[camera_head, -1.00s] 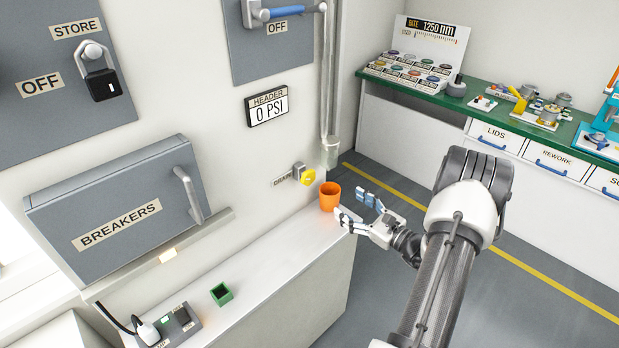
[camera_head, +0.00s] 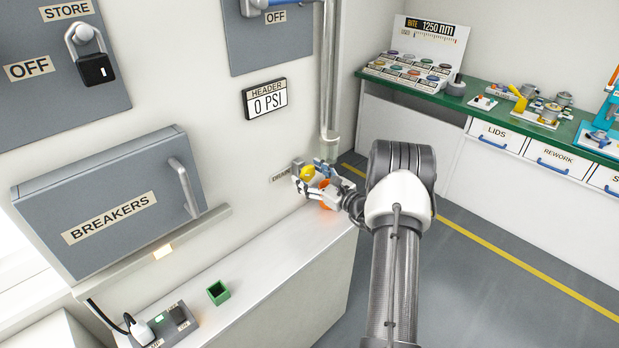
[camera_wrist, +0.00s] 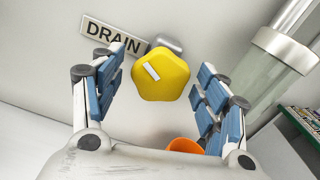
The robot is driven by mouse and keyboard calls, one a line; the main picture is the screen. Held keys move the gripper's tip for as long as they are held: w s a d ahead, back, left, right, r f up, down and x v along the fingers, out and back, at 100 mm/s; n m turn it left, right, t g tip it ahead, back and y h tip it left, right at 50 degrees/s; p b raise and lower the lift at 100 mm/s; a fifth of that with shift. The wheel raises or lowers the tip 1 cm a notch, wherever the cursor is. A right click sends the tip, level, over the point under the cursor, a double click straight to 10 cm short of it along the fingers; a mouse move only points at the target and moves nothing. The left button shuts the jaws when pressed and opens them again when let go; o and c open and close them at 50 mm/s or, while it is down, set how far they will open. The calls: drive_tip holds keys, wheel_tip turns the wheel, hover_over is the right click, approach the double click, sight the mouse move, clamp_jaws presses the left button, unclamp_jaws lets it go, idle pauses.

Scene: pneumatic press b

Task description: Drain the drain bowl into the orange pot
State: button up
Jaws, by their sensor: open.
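The yellow drain knob (camera_wrist: 161,75) sits on the wall beside the DRAIN label (camera_wrist: 115,38), with a white mark on its face. In the wrist view my gripper (camera_wrist: 160,92) is open, with its blue-padded fingers on either side of the knob and a gap on each side. The orange pot (camera_wrist: 186,146) shows below the knob, partly hidden by my gripper. In the head view my gripper (camera_head: 318,180) covers most of the pot (camera_head: 326,206) and part of the knob (camera_head: 307,173). The clear drain bowl (camera_wrist: 258,75) hangs under the pipe to the right.
The BREAKERS cabinet (camera_head: 110,205) juts out above. The header gauge (camera_head: 265,99) reads 0 PSI. A green workbench (camera_head: 480,105) stands at right.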

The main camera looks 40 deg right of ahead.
drive_tip(key=shift+w, duration=0.15)
drive_tip(key=shift+c, duration=0.3)
drive_tip(key=c, duration=1)
drive_tip(key=shift+m, duration=0.3)
drive_tip(key=m+p, duration=0.2)
drive_tip(key=m, duration=0.3)
drive_tip(key=shift+a+r, duration=0.1)
drive_tip(key=m+p, duration=0.1)
drive_tip(key=m, duration=0.5)
drive_tip(key=shift+m+p, duration=0.3)
